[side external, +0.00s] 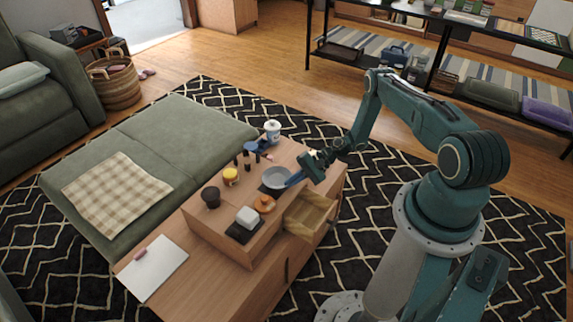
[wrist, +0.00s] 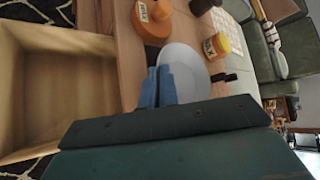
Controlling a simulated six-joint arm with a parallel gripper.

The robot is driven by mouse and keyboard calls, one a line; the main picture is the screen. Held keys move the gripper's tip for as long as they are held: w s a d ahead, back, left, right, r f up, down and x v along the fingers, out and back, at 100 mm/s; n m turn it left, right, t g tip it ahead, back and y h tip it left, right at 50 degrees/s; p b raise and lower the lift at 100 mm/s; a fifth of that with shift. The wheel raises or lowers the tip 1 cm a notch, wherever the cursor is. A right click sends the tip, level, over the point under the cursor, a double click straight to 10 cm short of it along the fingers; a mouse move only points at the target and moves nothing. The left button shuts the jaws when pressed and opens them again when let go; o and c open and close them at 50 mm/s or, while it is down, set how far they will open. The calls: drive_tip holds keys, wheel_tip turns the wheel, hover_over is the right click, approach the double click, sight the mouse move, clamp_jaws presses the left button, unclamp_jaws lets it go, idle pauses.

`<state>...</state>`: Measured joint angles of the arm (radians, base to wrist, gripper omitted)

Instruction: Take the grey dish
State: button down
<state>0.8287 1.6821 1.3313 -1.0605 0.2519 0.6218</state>
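My gripper (side external: 293,180) is at the dish's right rim. In the wrist view its two blue fingers (wrist: 158,86) are close together, one on each side of the rim, and look shut on it. The fingers cover part of the near rim.
An open, empty drawer (side external: 308,213) juts out below the dish. A white lidded jar (side external: 272,131) stands behind.

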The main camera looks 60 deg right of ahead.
wheel_tip(320, 180, up, 18)
idle(0.6)
drive_tip(key=shift+d+r, duration=0.1)
idle(0.6)
